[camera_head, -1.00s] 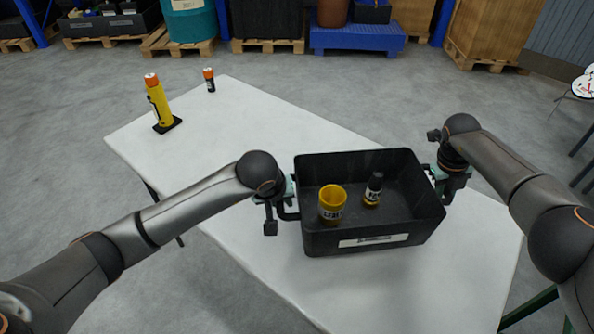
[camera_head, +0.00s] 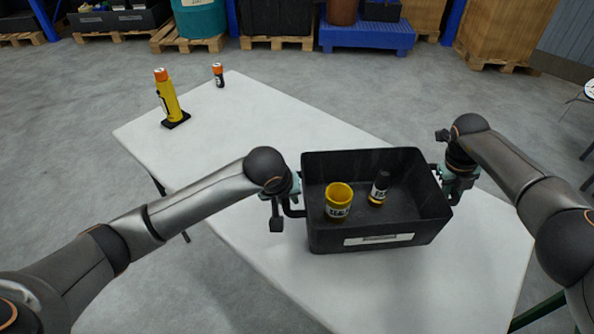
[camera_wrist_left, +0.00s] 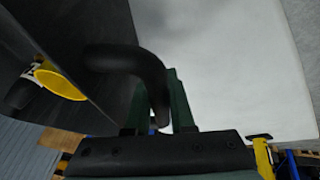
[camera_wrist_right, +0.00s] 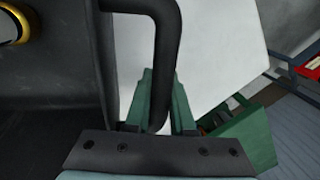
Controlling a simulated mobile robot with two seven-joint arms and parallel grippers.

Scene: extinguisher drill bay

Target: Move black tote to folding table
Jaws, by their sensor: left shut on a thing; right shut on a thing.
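The black tote (camera_head: 375,238) is over the near part of the white folding table (camera_head: 262,122) in the head view. I cannot tell whether its base touches the tabletop. A yellow cup (camera_head: 338,202) and a small black bottle with a yellow base (camera_head: 379,188) stand inside it. My left gripper (camera_head: 290,200) is shut on the handle at the tote's left end, and that handle shows in the left wrist view (camera_wrist_left: 135,65). My right gripper (camera_head: 446,178) is shut on the handle at the right end, which shows in the right wrist view (camera_wrist_right: 167,60).
A yellow flashlight-like cylinder with an orange top (camera_head: 169,98) stands on a black base at the table's far left. A small black and orange bottle (camera_head: 218,76) stands at the far corner. The tabletop between them and the tote is clear. Pallets and bins line the back.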

